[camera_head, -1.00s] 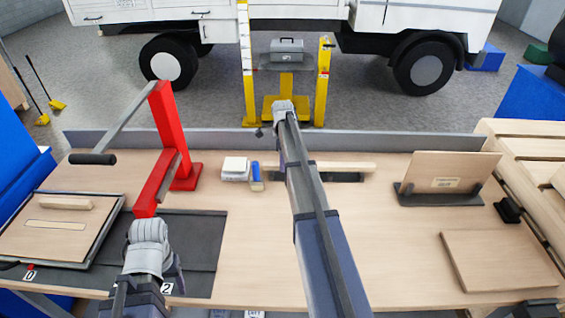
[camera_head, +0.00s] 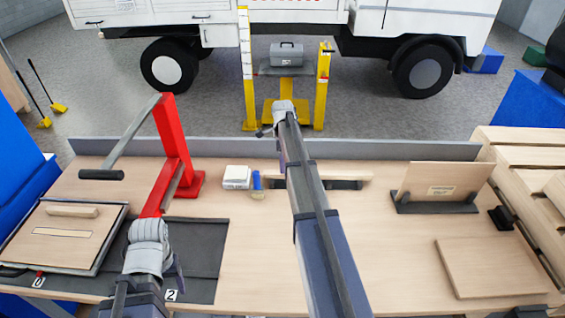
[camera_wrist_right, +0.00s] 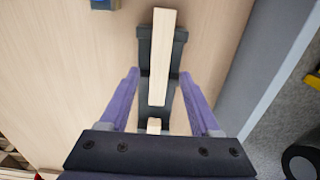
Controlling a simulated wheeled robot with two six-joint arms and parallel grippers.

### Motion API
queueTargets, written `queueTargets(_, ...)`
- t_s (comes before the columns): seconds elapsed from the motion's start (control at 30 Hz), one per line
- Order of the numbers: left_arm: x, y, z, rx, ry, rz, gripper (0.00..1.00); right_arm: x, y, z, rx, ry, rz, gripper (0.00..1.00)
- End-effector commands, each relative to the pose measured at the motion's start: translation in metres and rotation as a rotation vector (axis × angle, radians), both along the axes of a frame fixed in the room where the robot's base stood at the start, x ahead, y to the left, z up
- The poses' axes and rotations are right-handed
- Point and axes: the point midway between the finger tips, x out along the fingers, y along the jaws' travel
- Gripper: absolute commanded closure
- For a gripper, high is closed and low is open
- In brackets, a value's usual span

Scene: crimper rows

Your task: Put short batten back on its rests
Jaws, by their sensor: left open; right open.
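A pale batten (camera_head: 345,176) lies along a dark rest (camera_head: 345,185) near the back of the table, partly hidden by my right arm. In the right wrist view the batten (camera_wrist_right: 158,50) lies over the dark rest (camera_wrist_right: 178,45), its far end running past the rest. My right gripper (camera_wrist_right: 158,78) is open, its purple fingers on either side of the batten with gaps. A small pale piece shows nearer the palm; I cannot tell whether it belongs to the batten. My left gripper (camera_head: 176,268) is over the dark mat, mostly hidden by its wrist, and open.
A red press (camera_head: 172,150) with a long lever stands near my left arm. A framed board with a wooden block (camera_head: 72,211) lies at left. A white stack (camera_head: 237,175) and blue item (camera_head: 257,184) sit beside the batten. A propped board (camera_head: 440,185) and flat board (camera_head: 488,266) are at right.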

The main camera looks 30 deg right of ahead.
Motion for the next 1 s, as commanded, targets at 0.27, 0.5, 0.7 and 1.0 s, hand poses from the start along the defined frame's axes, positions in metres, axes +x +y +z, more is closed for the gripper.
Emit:
queueTargets(0.27, 0.0, 0.0, 0.051, 0.0, 0.0, -0.001, 0.36, 0.0, 0.0, 0.051, 0.0, 0.0, 0.0, 0.36)
queueTargets(0.5, 0.0, 0.0, 0.081, 0.0, 0.0, -0.002, 0.36, 0.0, 0.0, 0.081, 0.0, 0.0, 0.0, 0.36)
queueTargets(0.7, 0.0, 0.0, 0.087, 0.0, 0.0, -0.001, 0.36, 0.0, 0.0, 0.087, 0.0, 0.0, 0.0, 0.36)
queueTargets(1.0, 0.0, 0.0, 0.086, 0.0, 0.0, -0.001, 0.36, -0.004, 0.013, 0.086, -0.001, 0.002, 0.046, 0.36)
